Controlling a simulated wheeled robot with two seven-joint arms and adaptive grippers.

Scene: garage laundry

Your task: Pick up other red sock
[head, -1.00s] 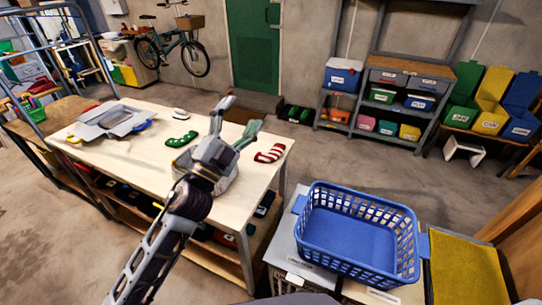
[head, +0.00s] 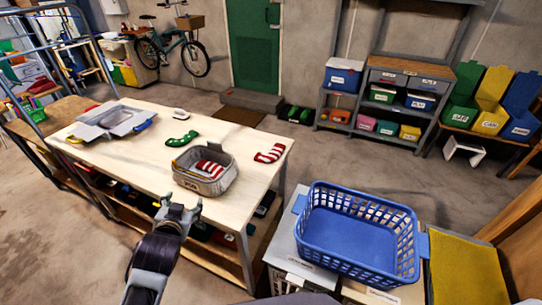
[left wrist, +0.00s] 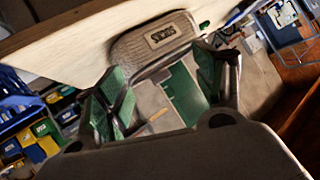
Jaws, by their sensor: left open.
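A red-and-white striped sock (head: 270,153) lies on the pale table (head: 150,165) near its right corner. Another red-and-white striped sock (head: 211,169) lies inside the grey bin (head: 204,187) on the table. The bin has a label, and it also shows in the left wrist view (left wrist: 157,42). My left gripper (head: 179,211) is at the table's near edge, in front of the bin and apart from both socks. In the left wrist view its fingers (left wrist: 165,98) are spread and empty. My right gripper is not in view.
A green sock (head: 182,139) and a small white object (head: 181,113) lie behind the bin. A grey divided tray (head: 112,121) is at the table's left. A blue basket (head: 352,235) stands on the machine to the right. The tabletop left of the bin is clear.

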